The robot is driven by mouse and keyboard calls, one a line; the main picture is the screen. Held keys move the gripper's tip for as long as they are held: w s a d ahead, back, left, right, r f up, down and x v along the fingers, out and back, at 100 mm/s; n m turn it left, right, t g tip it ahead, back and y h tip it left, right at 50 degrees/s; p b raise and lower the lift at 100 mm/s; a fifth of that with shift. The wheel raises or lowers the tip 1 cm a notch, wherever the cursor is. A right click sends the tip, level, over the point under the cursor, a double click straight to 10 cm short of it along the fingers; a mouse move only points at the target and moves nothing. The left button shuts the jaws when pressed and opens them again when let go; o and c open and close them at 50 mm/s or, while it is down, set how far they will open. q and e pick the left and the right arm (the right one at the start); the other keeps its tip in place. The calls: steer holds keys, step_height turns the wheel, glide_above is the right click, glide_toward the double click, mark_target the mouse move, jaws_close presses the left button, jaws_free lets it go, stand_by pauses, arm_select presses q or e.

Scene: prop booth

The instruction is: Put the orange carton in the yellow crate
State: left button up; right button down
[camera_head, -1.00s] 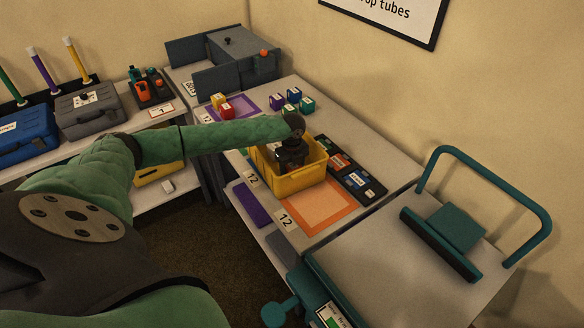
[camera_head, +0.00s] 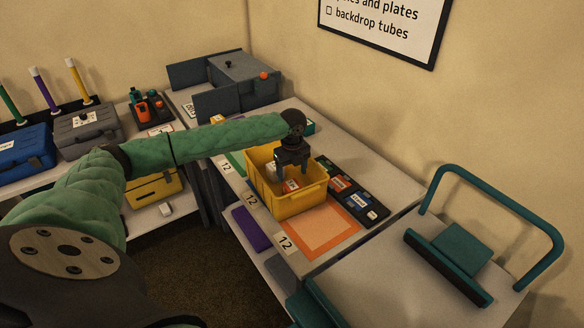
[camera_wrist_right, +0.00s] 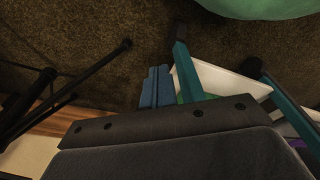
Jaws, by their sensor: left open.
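The yellow crate (camera_head: 300,205) stands on the grey table in the head view. A small orange carton (camera_head: 291,187) with a pale label lies inside it, low down and partly hidden by the front wall. My left gripper (camera_head: 292,172) points down over the crate. Its two dark fingers are spread apart above the carton, with nothing seen between them. In the right wrist view a dark bolted block (camera_wrist_right: 180,140) fills the bottom; no right fingertips can be made out.
An orange mat (camera_head: 322,228) lies in front of the crate. A dark tray (camera_head: 362,203) with small items is to its right. A teal-handled cart (camera_head: 400,275) stands at the lower right. My left forearm hides part of the table behind the crate.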

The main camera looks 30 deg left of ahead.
mark_target(292, 185)
arm_select(q)
steer(key=shift+r+b, duration=0.5)
steer(key=shift+r, duration=1.45)
arm_select(e)
steer(key=shift+w+a+r, duration=0.15)
steer(key=shift+r, duration=0.35)
steer(key=shift+w+a+r, duration=0.2)
steer(key=shift+r, duration=0.35)
steer(key=shift+w+a+r, duration=0.15)
steer(key=shift+r, duration=0.35)
